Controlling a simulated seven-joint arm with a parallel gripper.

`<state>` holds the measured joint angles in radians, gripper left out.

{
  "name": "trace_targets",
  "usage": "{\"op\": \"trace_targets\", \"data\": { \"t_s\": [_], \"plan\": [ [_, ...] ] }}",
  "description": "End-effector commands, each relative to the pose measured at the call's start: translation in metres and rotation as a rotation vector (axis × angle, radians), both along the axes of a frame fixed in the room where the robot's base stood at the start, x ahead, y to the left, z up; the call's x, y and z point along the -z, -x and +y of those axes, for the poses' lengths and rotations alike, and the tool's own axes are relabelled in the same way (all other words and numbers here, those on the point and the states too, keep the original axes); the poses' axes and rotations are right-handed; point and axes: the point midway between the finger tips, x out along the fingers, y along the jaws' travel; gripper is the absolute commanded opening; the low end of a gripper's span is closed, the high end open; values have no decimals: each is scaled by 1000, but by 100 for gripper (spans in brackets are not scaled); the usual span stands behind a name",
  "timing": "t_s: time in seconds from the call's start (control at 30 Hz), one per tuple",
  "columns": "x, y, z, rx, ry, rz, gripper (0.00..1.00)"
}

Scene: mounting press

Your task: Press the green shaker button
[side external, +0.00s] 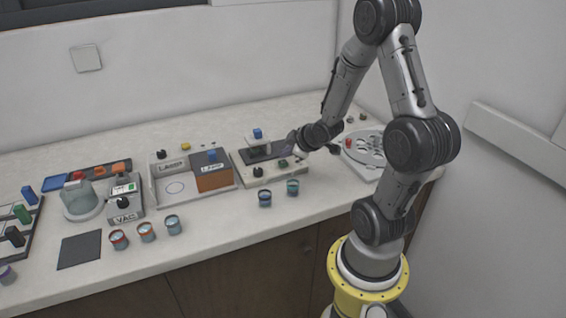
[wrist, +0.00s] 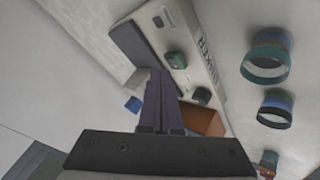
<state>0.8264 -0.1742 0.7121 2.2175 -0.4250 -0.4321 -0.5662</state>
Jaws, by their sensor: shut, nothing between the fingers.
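The shaker (side external: 245,160) is a pale box with a dark platform and a front strip. The green shaker button (side external: 283,163) sits on that strip, to the right of a black knob (side external: 258,171). My gripper (side external: 288,148) is above the shaker near the button. In the wrist view my gripper (wrist: 158,72) has its dark fingers together and empty. The green button (wrist: 176,60) shows just beyond and right of the fingertips, uncovered. The dark platform (wrist: 133,44) lies to its left. I cannot tell how high the fingertips are above the shaker.
Two cups, teal (side external: 292,187) and blue (side external: 265,198), stand in front of the shaker. The lamp station with its orange box (side external: 215,180) stands left of it. A round perforated device (side external: 368,148) is at the right. A blue-topped piece (side external: 257,133) is behind the platform.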

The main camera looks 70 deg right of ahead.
Motion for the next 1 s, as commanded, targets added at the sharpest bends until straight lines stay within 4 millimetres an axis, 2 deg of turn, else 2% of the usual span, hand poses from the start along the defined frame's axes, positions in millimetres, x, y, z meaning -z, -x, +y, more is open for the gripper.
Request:
{"op": "trace_targets", "data": {
  "t_s": [0.33, 0.8, 1.0],
  "plan": [
    [-3, -1, 0, -1, 1, -2, 0],
    [-44, -1, 0, -2, 1, -3, 0],
    [-51, 0, 0, -1, 1, 0, 0]
  ]
}}
